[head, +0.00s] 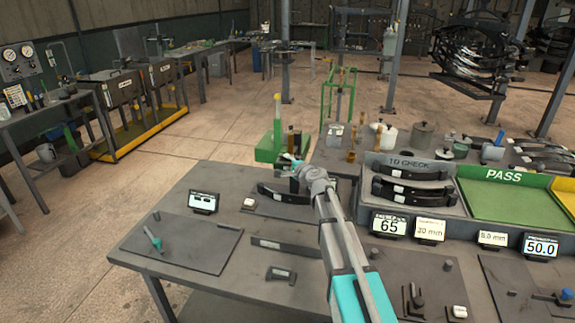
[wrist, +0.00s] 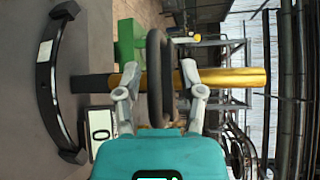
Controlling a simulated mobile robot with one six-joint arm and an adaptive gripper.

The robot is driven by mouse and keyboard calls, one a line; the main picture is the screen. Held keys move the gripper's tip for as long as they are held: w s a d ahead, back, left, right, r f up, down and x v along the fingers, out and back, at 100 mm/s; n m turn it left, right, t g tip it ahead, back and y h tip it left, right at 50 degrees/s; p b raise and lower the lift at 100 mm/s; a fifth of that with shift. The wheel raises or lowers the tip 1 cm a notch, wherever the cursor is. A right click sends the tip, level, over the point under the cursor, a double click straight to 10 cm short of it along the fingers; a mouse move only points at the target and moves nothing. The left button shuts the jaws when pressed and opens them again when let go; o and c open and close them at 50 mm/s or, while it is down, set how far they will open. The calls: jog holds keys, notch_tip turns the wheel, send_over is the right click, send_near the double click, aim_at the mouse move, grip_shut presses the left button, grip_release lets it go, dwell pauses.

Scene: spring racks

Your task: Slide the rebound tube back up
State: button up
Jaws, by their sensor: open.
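An upright gold tube (wrist: 235,77) crosses the sideways wrist view, with a darker section (wrist: 92,83) at its lower end. I cannot tell for sure that it is the rebound tube. A dark rounded piece (wrist: 155,60) shows edge-on between the fingers of my gripper (wrist: 160,90), which are spread to either side of it. Contact cannot be told. In the head view my gripper (head: 288,165) is above the table's back edge, by a dark curved spring (head: 283,194) with a white label. That spring also shows in the wrist view (wrist: 45,80).
A green stand (head: 268,150) with a tall post is behind my gripper. A small display (head: 203,202) and a dark mat (head: 180,243) are on the table at left. A grey rack (head: 408,208) of springs and a green PASS tray (head: 505,210) are at right.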

jog(key=shift+f, duration=0.1)
notch_tip(320, 180, down, 6)
jog(key=f+b, duration=0.1)
jog(key=b, duration=0.6)
jog(key=r+p+v, duration=0.1)
jog(key=p+v, duration=0.2)
jog(key=v, duration=1.1)
jog(key=s+a+f+n+g, duration=0.1)
jog(key=s+f+n+g, duration=0.1)
jog(key=s+f+n, duration=0.1)
jog(key=s+a+f+n+g+h, duration=0.1)
jog(key=s+a+f+n+g, duration=0.1)
jog(key=s+f+n+g, duration=0.1)
jog(key=s+a+f+n+g+h, duration=0.1)
jog(key=s+f+n+g, duration=0.2)
jog(key=s+f, duration=0.2)
jog(key=shift+s+a+n, duration=0.15)
jog(key=shift+s+n, duration=0.15)
jog(key=shift+s, duration=0.15)
jog(key=shift+s+f+n+g+h, duration=0.3)
jog(key=shift+s+f, duration=0.1)
jog(key=shift+s, duration=0.15)
jog(key=w+d+r+m+t+y, duration=0.2)
jog(key=w+d+r+m+t, duration=0.2)
jog(key=w+r+m+t, duration=0.4)
jog(key=w+r+m, duration=0.2)
jog(key=w+r, duration=0.2)
jog(key=w, duration=0.1)
jog(key=shift+r+t+y+p, duration=0.3)
jog(key=shift+r+p, duration=0.1)
